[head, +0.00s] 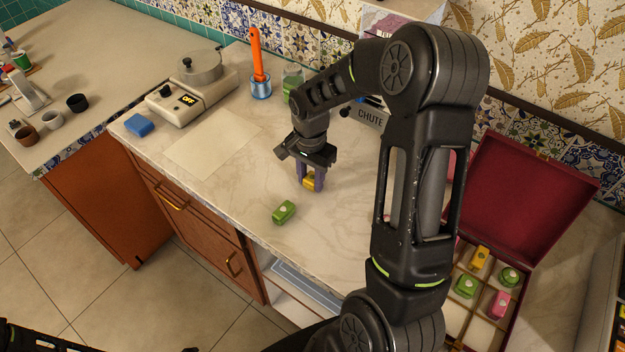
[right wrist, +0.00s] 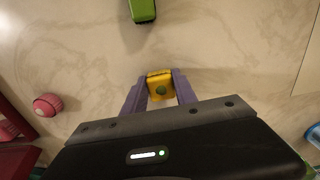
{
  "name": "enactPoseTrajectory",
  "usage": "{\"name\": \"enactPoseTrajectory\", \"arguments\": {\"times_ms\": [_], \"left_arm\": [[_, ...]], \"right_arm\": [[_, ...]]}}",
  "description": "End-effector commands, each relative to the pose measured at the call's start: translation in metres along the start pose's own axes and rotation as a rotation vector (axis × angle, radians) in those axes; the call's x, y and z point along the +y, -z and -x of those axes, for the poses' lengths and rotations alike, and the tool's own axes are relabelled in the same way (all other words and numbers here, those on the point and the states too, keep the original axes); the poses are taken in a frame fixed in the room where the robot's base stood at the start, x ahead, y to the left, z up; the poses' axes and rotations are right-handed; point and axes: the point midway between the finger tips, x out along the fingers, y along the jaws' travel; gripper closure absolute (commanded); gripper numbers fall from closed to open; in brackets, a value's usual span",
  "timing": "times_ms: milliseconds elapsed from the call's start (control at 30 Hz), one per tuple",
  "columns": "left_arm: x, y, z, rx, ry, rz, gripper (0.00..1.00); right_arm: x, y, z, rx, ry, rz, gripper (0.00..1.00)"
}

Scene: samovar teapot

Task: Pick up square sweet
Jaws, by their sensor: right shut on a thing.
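My left gripper is not in view.
An open red box (head: 512,205) at the right holds green, yellow and pink sweets in compartments. A round pink sweet (right wrist: 47,104) lies on the counter.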

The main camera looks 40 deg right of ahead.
Motion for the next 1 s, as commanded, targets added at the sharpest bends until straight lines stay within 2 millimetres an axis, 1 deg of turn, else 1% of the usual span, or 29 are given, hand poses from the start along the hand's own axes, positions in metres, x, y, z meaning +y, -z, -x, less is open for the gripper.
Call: {"name": "enactPoseTrajectory", "arguments": {"times_ms": [300,467,567,800,900,1000], "left_arm": [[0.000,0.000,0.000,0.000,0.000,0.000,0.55],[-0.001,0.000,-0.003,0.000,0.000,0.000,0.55],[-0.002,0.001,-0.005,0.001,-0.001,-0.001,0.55],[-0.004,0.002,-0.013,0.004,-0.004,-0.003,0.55],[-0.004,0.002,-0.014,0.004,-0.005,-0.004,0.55],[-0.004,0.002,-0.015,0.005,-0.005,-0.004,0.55]], "right_arm": [[0.000,0.000,0.001,0.000,0.000,0.000,1.00],[-0.001,0.001,0.010,0.002,0.002,0.000,1.00],[-0.001,0.000,0.024,0.003,0.004,0.000,1.00],[-0.001,0.001,0.070,0.003,0.005,0.000,1.00],[-0.001,0.000,0.086,0.002,0.004,0.001,1.00],[-0.001,0.000,0.096,0.001,0.003,0.000,1.00]]}}
